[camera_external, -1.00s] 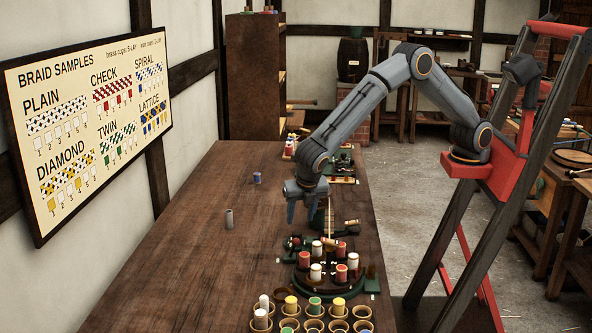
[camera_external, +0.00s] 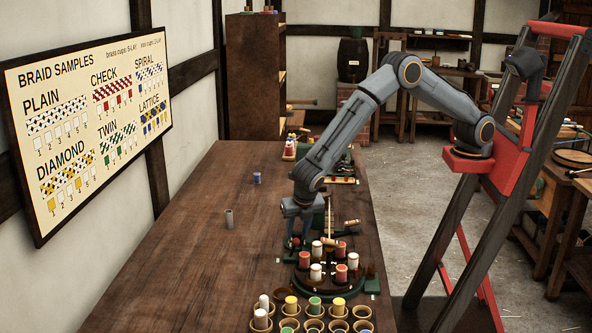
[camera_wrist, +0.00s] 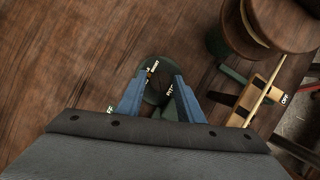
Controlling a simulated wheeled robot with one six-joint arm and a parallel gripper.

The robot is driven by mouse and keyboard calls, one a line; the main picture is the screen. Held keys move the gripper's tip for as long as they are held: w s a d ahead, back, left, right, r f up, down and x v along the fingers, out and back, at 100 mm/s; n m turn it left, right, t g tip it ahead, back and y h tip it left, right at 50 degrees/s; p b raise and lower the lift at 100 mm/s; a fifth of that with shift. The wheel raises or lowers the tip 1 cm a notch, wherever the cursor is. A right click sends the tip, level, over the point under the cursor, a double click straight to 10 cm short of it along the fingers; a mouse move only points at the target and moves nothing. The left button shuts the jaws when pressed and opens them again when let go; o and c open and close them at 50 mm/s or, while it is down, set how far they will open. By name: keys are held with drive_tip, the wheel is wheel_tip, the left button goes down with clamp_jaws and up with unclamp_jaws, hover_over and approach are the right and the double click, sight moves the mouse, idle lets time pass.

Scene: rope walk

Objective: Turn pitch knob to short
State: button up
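The pitch knob is a small dark piece on a round dark green base (camera_wrist: 153,96) in the wrist view. White lettering, partly hidden and hard to read, shows beside it. My gripper (camera_wrist: 160,79) points down over it with its two blue fingers apart, one on each side of the dark piece. I cannot tell whether the fingers touch it. In the external view my gripper (camera_external: 297,238) is low at the left rear of the braiding machine (camera_external: 318,287), and the knob there is mostly hidden by the fingers.
Red and white bobbins (camera_external: 341,273) stand on the machine, right in front of my gripper. A tan lever (camera_wrist: 262,95) near an OFF label is to the right. Several cups (camera_external: 313,325) hold bobbins at the table front. The table's left side is mostly clear.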

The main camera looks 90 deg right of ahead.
drive_tip(key=c, duration=0.7)
drive_tip(key=shift+o, duration=0.2)
drive_tip(key=shift+w+f+m+b, duration=0.1)
drive_tip(key=shift+m+b, duration=0.3)
drive_tip(key=shift+b, duration=0.05)
drive_tip(key=shift+m, duration=0.3)
drive_tip(key=o, duration=1.1)
drive_tip(key=shift+c, duration=0.2)
drive_tip(key=w+b+v, duration=0.1)
drive_tip(key=b+v, duration=0.1)
drive_tip(key=v, duration=0.6)
drive_tip(key=shift+s, duration=0.4)
drive_tip(key=shift+a, duration=0.1)
